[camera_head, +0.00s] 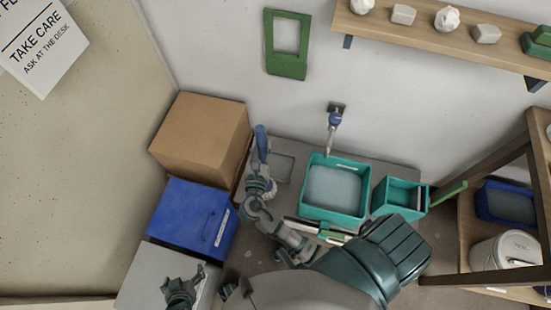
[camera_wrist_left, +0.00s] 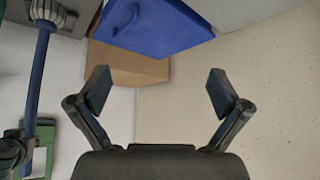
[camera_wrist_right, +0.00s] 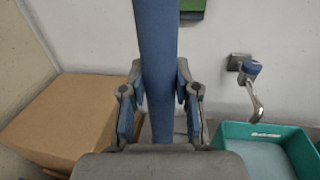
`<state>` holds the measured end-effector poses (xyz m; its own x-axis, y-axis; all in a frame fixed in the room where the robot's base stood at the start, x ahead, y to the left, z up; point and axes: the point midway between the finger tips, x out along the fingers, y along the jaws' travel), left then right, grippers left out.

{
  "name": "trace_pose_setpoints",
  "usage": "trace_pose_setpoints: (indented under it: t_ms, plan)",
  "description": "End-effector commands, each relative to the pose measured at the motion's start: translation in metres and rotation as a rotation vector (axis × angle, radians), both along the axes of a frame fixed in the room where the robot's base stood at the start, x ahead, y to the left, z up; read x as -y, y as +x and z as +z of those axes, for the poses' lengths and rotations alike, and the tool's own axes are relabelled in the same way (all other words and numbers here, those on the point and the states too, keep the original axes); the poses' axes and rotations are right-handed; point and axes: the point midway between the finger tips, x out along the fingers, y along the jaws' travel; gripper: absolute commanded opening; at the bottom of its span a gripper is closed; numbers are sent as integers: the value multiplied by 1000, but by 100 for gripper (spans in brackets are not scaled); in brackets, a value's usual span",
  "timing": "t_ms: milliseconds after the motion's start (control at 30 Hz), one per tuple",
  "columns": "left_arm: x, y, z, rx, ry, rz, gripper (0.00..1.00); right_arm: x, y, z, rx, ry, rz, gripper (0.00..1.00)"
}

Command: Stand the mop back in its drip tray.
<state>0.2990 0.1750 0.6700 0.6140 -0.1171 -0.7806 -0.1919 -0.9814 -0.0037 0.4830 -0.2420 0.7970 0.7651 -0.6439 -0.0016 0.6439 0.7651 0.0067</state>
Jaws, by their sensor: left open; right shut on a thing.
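The mop's blue handle (camera_head: 261,140) stands roughly upright in the head view. My right gripper (camera_head: 260,183) is shut around it; the right wrist view shows the blue pole (camera_wrist_right: 155,70) between the fingers. In the left wrist view the pole (camera_wrist_left: 38,85) runs to a pale grey mop head (camera_wrist_left: 46,12). A flat grey square with a rim, seemingly the drip tray (camera_head: 291,157), lies just right of my right gripper. I cannot tell whether the mop head is in it or beside it. My left gripper (camera_head: 184,288) is open and empty at the lower left.
A cardboard box (camera_head: 200,135) and a blue bin (camera_head: 190,220) stand left of the mop. Teal buckets (camera_head: 335,211) (camera_head: 400,199) stand right of the tray, below a wall tap (camera_head: 334,120). A wooden rack (camera_head: 541,160) closes off the right side.

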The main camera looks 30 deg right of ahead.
Motion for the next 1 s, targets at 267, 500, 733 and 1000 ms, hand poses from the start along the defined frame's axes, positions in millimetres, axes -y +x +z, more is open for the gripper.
trace_pose_setpoints:
  t_ms: [267, 500, 733, 1000]
  plan:
    - [6, 14, 8, 84, -17, -5, 100, 24, 19, -4, 2, -2, -10, 0]
    - [20, 39, 22, 243, -53, -13, 100, 70, 53, -13, 2, 2, -10, 0]
    - [28, 63, 44, 440, -107, -21, 100, 108, 87, -18, 1, 1, -8, 0]
    - [32, 73, 61, 552, -140, -24, 100, 124, 101, -19, 2, 1, -7, 0]
